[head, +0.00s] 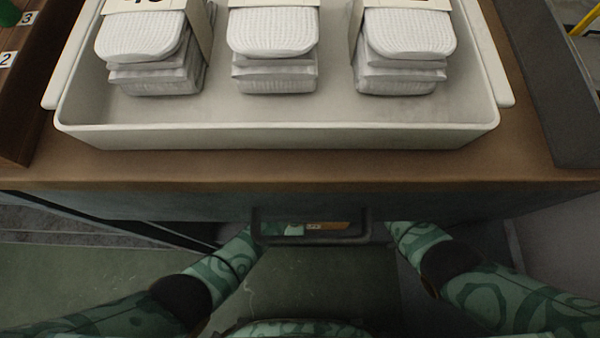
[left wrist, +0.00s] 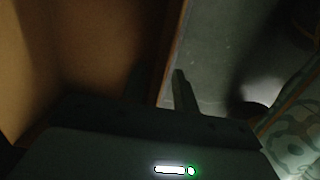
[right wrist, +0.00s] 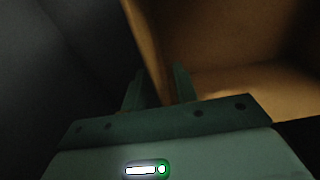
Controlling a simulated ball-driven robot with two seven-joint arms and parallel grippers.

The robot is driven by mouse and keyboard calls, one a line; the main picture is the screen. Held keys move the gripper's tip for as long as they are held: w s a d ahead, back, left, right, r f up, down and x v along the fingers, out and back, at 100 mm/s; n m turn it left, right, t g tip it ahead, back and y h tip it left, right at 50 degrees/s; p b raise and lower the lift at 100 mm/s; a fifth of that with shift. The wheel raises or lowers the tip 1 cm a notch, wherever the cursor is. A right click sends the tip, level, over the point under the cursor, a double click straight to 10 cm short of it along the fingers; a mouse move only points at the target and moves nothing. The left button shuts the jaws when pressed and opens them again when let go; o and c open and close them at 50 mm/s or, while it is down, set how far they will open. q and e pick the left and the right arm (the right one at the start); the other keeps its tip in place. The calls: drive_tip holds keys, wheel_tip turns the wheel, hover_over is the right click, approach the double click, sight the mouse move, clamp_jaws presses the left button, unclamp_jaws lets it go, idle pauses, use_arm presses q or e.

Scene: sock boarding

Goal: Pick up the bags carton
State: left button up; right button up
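A brown open carton, which I take to be the bags carton, fills the left of the left wrist view (left wrist: 75,60) and the upper right of the right wrist view (right wrist: 235,35). In the head view only a small orange-brown patch (head: 336,226) shows below the table edge, probably part of it. My left gripper (left wrist: 158,85) is open, with one finger on each side of a carton wall. My right gripper (right wrist: 158,85) is open and straddles another carton wall likewise. In the head view both grippers are hidden below the table.
A wooden table (head: 300,170) overhangs my forearms. On it stands a white tray (head: 280,136) with several banded white stacks. A dark bar (head: 310,239) shows below the table edge. Green floor (head: 90,275) lies below.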

use_arm(q)
clamp_jaws()
use_arm(e)
clamp_jaws()
